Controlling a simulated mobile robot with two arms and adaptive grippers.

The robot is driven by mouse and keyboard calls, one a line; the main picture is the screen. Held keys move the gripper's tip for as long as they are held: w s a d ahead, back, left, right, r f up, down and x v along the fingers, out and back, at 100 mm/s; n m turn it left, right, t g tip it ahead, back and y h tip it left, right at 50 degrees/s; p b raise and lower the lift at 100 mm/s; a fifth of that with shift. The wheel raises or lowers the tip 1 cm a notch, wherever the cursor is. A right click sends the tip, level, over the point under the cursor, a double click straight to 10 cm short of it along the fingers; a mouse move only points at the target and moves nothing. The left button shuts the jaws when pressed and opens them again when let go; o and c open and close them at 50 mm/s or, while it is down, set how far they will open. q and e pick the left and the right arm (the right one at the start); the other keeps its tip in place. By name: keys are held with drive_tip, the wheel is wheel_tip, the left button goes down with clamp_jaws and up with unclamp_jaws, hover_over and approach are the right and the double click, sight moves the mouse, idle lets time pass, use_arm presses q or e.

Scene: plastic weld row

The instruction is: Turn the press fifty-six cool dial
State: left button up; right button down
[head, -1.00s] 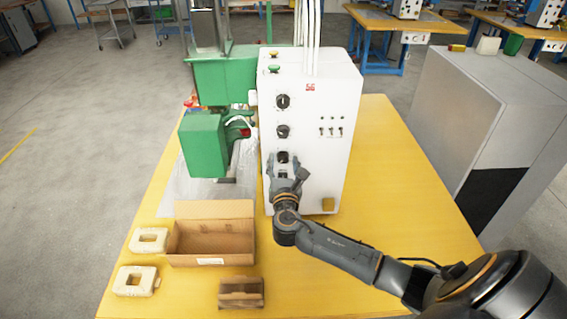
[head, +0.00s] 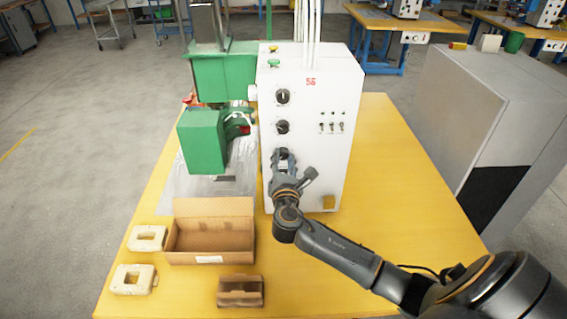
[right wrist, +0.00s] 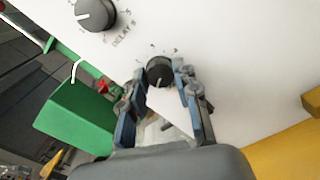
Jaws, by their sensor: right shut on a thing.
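The white control box marked 56 (head: 312,108) stands on the yellow table with a column of black dials on its front. The lowest dial (right wrist: 160,71) shows in the right wrist view between the fingers of my right gripper (right wrist: 160,85). The gripper is shut on this dial, one finger on each side. In the head view my right gripper (head: 284,160) hides most of that dial. The dial above it, labelled DELAY (right wrist: 95,14), is free; in the head view it is the middle dial (head: 282,127). The lowest dial's own label is hidden. My left gripper is not in view.
The green press (head: 202,139) stands left of the box. An open cardboard box (head: 210,256), a small brown holder (head: 240,291) and two cream blocks (head: 134,279) lie at the table's front left. The yellow table (head: 400,190) is clear to the right.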

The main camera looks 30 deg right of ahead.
drive_tip(key=m+b, duration=0.1)
drive_tip(key=m, duration=0.2)
drive_tip(key=m+b, duration=0.1)
drive_tip(key=shift+f+m+b, duration=0.25)
drive_tip(key=shift+m+b, duration=0.05)
drive_tip(key=shift+b, duration=0.05)
drive_tip(key=m+b, duration=0.2)
drive_tip(key=m, duration=0.2)
drive_tip(key=shift+m+b, duration=0.3)
drive_tip(key=shift+b, duration=0.05)
drive_tip(key=m+b, duration=0.2)
drive_tip(key=m, duration=0.2)
drive_tip(key=shift+m, duration=0.3)
drive_tip(key=shift+m+b, duration=1.05)
drive_tip(key=shift+m, duration=1.15)
drive_tip(key=c, duration=1)
unclamp_jaws()
